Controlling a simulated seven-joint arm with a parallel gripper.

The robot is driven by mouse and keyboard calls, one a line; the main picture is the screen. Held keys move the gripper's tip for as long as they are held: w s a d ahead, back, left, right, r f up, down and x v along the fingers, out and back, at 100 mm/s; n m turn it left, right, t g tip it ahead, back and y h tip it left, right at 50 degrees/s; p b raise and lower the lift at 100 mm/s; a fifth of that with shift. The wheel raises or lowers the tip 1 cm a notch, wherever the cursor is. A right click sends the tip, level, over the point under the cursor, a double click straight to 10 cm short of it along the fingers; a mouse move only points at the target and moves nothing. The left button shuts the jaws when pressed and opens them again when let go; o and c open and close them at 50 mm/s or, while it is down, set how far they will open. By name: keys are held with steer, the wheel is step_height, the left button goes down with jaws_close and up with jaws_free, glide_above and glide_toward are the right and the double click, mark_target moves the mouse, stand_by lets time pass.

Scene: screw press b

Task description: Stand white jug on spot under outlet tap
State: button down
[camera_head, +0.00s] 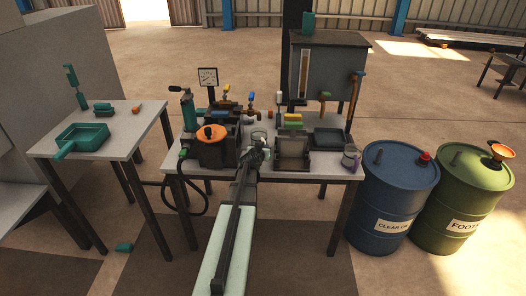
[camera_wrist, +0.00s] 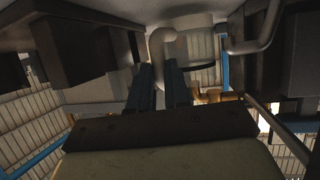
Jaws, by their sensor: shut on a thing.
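The white jug (camera_head: 258,137) is at the middle of the bench, partly hidden by my gripper (camera_head: 257,155). In the wrist view my gripper's two dark fingers (camera_wrist: 160,88) are shut on the jug's pale curved handle (camera_wrist: 160,38). The jug's body (camera_wrist: 190,22) shows behind the handle. I cannot tell whether the jug touches the bench. Brass taps with a yellow lever (camera_head: 225,88) and a blue lever (camera_head: 251,97) stand behind it to the left.
A dark pot with an orange top (camera_head: 211,133) stands left of the jug. An open box (camera_head: 292,152) is close on its right. Blue and green drums (camera_head: 395,185) stand beyond. A side table (camera_head: 130,140) is left.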

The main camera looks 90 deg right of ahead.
steer(key=shift+f, duration=0.5)
steer(key=shift+f, duration=0.1)
steer(key=c, duration=1.1)
jaws_free()
steer(key=shift+a, duration=0.15)
steer(key=v, duration=1.1)
steer(key=shift+a+r, duration=0.3)
steer(key=shift+r, duration=0.05)
